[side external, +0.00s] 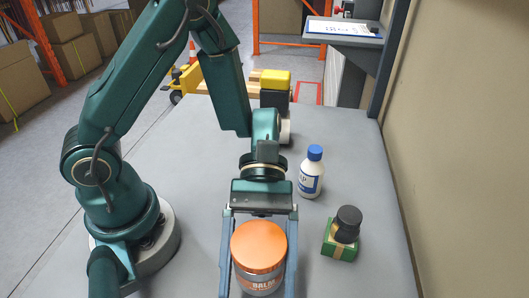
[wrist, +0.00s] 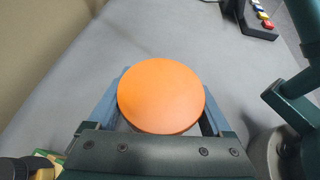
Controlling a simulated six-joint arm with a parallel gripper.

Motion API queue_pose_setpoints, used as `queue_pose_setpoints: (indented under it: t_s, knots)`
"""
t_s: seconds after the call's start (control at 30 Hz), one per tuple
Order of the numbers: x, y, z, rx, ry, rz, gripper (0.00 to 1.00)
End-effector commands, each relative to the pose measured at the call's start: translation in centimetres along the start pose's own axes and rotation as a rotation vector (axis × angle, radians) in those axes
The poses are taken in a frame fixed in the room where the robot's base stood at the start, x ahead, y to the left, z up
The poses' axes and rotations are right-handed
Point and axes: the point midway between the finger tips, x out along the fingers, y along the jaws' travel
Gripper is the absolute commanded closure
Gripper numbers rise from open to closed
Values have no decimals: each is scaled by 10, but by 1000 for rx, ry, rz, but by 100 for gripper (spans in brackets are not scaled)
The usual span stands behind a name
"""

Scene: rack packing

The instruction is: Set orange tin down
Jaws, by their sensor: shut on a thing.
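The orange tin (side external: 258,247) has a flat orange lid and a pale labelled body, and it is upright. It shows in the side external view at the lower middle, and in the wrist view its lid (wrist: 161,96) fills the centre. My gripper (side external: 258,250) is shut on the tin, one finger on each side of it. The tin's underside is hidden, so I cannot tell whether it touches the table (side external: 190,200).
A white bottle with a blue cap (side external: 311,172) stands right of my gripper. A green box (side external: 340,243) with a black-topped item is nearer. A black and yellow object (side external: 275,88) stands farther back. A wall (side external: 455,140) borders the right. The table left of the tin is clear.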

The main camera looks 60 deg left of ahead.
Motion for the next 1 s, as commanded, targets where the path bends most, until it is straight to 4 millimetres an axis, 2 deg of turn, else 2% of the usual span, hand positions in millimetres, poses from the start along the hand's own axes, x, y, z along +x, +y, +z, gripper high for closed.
queue_pose_setpoints:
  t_s: [0.17,0.5,0.93,0.97,1.0]
  knots:
    - [9,0,-3,-3,-1,-1,100]
    - [24,0,-34,-4,-1,-1,100]
    - [26,0,-39,-2,-1,0,100]
    - [26,0,-39,-2,1,0,5]
    - [26,0,-39,-2,1,0,0]
